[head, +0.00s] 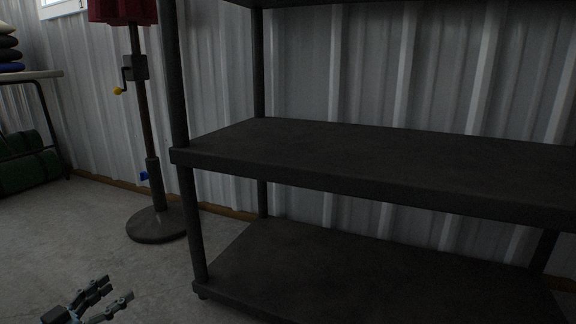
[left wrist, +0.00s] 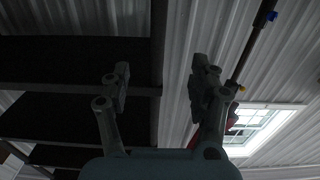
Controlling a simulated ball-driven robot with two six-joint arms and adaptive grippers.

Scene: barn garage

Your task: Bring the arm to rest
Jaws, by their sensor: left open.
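My left gripper (head: 110,292) is at the bottom left of the head view, in front of the shelf unit and above the concrete floor. It also shows in the left wrist view (left wrist: 158,82), with its two fingers spread apart and nothing between them. It is open and empty. My right gripper is in neither view.
A dark shelf unit (head: 340,160) fills the right side, its visible shelves bare. A stand with a round base (head: 157,225) and a red top (head: 122,10) is left of it. A table (head: 35,75) is at the far left. Floor (head: 60,235) is clear.

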